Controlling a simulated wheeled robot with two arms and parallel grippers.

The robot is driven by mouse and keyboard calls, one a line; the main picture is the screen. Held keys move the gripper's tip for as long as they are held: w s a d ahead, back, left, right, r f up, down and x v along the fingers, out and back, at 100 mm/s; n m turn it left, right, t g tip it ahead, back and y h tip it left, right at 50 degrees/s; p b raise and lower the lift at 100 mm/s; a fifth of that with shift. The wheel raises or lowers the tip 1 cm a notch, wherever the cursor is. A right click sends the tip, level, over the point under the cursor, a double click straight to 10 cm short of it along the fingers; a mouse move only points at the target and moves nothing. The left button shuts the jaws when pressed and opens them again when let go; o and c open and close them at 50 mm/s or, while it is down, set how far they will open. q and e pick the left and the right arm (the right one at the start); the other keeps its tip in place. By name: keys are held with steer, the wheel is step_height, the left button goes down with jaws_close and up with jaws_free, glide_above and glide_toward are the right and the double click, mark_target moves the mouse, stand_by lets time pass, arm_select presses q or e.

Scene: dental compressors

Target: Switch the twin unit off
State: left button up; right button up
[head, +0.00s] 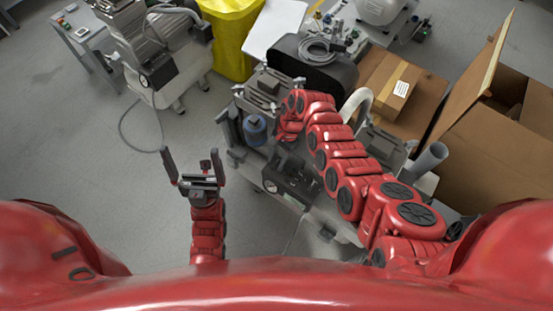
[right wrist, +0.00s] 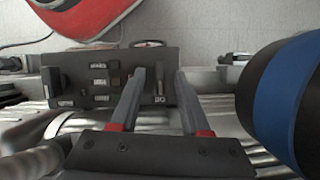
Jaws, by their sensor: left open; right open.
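A compressor unit has a dark control box (head: 290,182), seen from above in the head view. The right wrist view shows the box's panel (right wrist: 85,72) with several small labelled switches, a dark upright knob (right wrist: 53,82) at its left end and a gauge (right wrist: 148,43) behind its top edge. I cannot read the labels or tell the switch positions. My right gripper (right wrist: 160,78) is open, its fingertips at the panel's right part, with a small white label between the fingers; contact is unclear. The arm hides it in the head view. My left gripper (head: 191,168) is open and empty above the floor.
A blue-banded cylinder (right wrist: 285,95) stands close right of my right gripper; it also shows in the head view (head: 255,128). Cardboard boxes (head: 497,125) are at the right, a yellow bin (head: 232,40) and a grey-white wheeled unit (head: 170,70) at the back.

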steer(key=p+v, duration=0.2)
steer(key=v, duration=1.5)
steer(key=shift+w+d+r, duration=0.1)
